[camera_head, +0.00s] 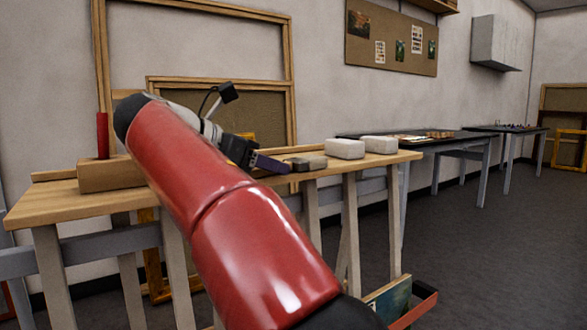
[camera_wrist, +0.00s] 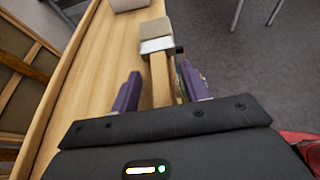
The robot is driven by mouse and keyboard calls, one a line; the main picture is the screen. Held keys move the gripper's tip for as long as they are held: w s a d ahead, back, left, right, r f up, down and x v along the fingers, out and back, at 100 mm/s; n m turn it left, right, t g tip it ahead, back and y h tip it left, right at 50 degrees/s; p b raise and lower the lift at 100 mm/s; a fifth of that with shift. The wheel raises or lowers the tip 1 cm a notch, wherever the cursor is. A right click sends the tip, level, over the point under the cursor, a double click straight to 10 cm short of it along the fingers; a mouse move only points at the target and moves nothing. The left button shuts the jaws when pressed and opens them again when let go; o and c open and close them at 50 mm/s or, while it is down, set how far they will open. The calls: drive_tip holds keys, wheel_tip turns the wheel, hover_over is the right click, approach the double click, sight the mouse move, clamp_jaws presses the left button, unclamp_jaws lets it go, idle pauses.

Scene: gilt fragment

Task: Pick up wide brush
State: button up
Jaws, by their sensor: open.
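The wide brush (camera_wrist: 157,45) lies on the wooden workbench, with beige bristles, a silvery ferrule and a wooden handle. In the wrist view its bristles point away from me and its handle runs back between the two purple fingers of my gripper (camera_wrist: 158,76). The fingers stand apart with gaps beside the handle. The handle's near end is hidden behind the gripper body. In the head view my gripper (camera_head: 268,163) is low over the bench top, and the brush's bristle end (camera_head: 313,161) shows just right of the fingers.
Two pale blocks (camera_head: 345,149) (camera_head: 380,145) sit on the bench (camera_head: 40,203) beyond the brush. A wooden block (camera_head: 110,174) with a red upright piece (camera_head: 102,135) stands at the left end. Wooden frames (camera_head: 285,45) lean behind. The bench edge runs close by the right finger.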

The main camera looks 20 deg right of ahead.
drive_tip(key=shift+c, duration=0.4)
clamp_jaws()
drive_tip(key=shift+r, duration=0.15)
